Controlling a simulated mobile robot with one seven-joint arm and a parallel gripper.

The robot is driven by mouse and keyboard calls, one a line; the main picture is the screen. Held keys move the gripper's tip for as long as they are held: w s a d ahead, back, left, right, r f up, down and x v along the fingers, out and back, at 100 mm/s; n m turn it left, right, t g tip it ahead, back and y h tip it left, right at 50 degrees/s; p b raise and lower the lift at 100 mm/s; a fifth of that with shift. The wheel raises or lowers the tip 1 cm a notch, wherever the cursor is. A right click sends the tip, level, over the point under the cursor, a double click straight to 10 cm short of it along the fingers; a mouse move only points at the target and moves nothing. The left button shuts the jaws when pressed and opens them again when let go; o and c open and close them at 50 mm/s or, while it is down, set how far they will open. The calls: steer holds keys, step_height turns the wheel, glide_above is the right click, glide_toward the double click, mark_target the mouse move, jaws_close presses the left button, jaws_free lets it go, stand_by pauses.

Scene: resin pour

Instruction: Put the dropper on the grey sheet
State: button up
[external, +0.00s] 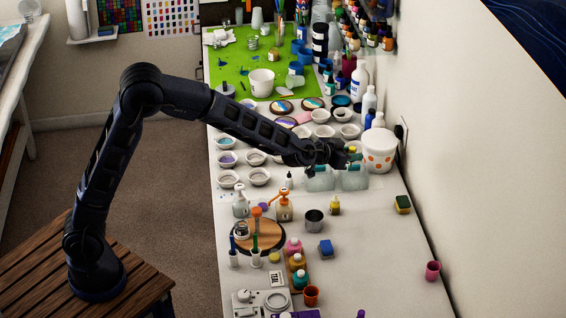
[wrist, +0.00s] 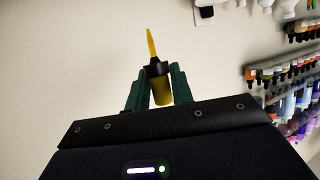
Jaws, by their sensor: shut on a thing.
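My gripper (external: 347,156) is over the far middle of the long white table, at the end of my outstretched arm. In the wrist view my gripper (wrist: 157,95) has its two green fingers shut on the sides of a small dropper (wrist: 161,88). The dropper has a yellow body, a black collar and a thin yellow tip that points up in the picture. In the external view it is too small to tell apart from the fingers. I cannot make out a grey sheet in either view.
Clear containers (external: 320,181) stand beneath my gripper, close to a white tub with orange dots (external: 379,151). Several small white bowls (external: 258,177) are to the left. A small yellow bottle (external: 334,206) and a metal cup (external: 314,220) stand nearer. The table's near right is mostly clear.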

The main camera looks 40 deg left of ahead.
steer(key=w+a+r+n+y, duration=0.2)
steer(key=w+a+n+y, duration=0.55)
steer(key=a, duration=0.65)
steer(key=s+a+f+n+g+y, duration=0.1)
steer(key=a+f+n+g+y, duration=0.1)
steer(key=a+n+y, duration=0.35)
steer(key=s+a+f+n+g+y, duration=0.1)
steer(key=a+f+n+g+y, duration=0.15)
steer(key=a, duration=0.55)
steer(key=shift+y, duration=0.35)
steer(key=shift+s+a+f, duration=0.1)
steer(key=shift+a+f, duration=0.05)
steer(key=shift+f, duration=3.1)
steer(key=shift+s+a+f, duration=0.1)
steer(key=shift+f, duration=3.15)
steer(key=shift+s+a+f, duration=0.1)
steer(key=shift+a+f, duration=0.05)
steer(key=shift+f, duration=3.1)
steer(key=shift+f+g, duration=0.15)
steer(key=shift+g, duration=0.1)
steer(key=o, duration=1)
steer(key=shift+c, duration=0.2)
